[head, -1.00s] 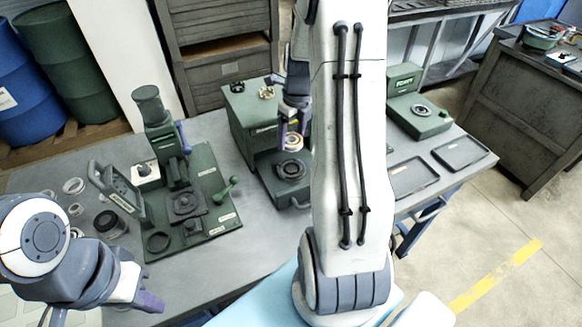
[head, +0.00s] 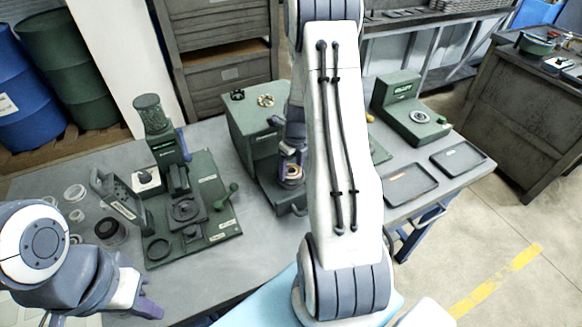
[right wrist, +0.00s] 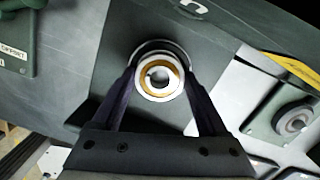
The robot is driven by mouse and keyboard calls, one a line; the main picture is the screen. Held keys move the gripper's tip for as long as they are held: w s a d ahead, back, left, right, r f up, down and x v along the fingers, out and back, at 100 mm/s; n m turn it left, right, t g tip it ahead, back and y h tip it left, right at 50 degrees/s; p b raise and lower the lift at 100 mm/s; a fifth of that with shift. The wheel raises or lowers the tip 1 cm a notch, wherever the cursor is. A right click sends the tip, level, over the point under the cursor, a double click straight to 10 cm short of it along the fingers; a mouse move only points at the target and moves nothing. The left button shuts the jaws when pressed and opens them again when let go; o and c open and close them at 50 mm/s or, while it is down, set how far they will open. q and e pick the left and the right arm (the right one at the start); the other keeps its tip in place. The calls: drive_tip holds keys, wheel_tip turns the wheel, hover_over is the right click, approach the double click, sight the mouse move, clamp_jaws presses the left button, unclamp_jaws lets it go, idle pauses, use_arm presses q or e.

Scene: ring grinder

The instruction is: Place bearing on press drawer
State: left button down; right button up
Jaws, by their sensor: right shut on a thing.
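The bearing is a pale ring with a gold-brown inner band. It shows in the head view (head: 293,180) and in the right wrist view (right wrist: 144,80). My right gripper (right wrist: 160,82) is shut on it, one finger on each side. The bearing is over the press drawer (head: 298,208) at the front of the green press (head: 255,130). A dark round seat (right wrist: 160,43) shows partly behind the bearing; I cannot tell whether they touch. My left gripper (head: 150,308) is away at the lower left, and its opening is unclear.
A green hand press (head: 165,150) with a lever stands left of the drawer. Loose rings (head: 75,193) lie at the table's left. Two dark trays (head: 410,185) and another green device (head: 400,95) are to the right. My right arm hides part of the table.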

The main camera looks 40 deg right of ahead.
sight(295, 174)
drive_tip(key=o, duration=1.5)
drive_tip(key=shift+o, duration=0.2)
wheel_tip(295, 174, up, 12)
drive_tip(key=s, duration=0.1)
drive_tip(key=shift+s+b, duration=0.25)
drive_tip(key=shift+b, duration=0.05)
drive_tip(key=s+a+r+n, duration=0.2)
drive_tip(key=a+n, duration=0.8)
drive_tip(key=a, duration=0.2)
drive_tip(key=s+a+r+n, duration=0.2)
drive_tip(key=a+r+n, duration=0.1)
drive_tip(key=a+n, duration=0.8)
drive_tip(key=s+a+n+g, duration=0.1)
drive_tip(key=s+a+n, duration=1)
drive_tip(key=n, duration=1)
drive_tip(key=s, duration=0.4)
drive_tip(key=shift+s+r+y, duration=0.35)
drive_tip(key=shift+s+y, duration=0.05)
drive_tip(key=shift+a, duration=0.1)
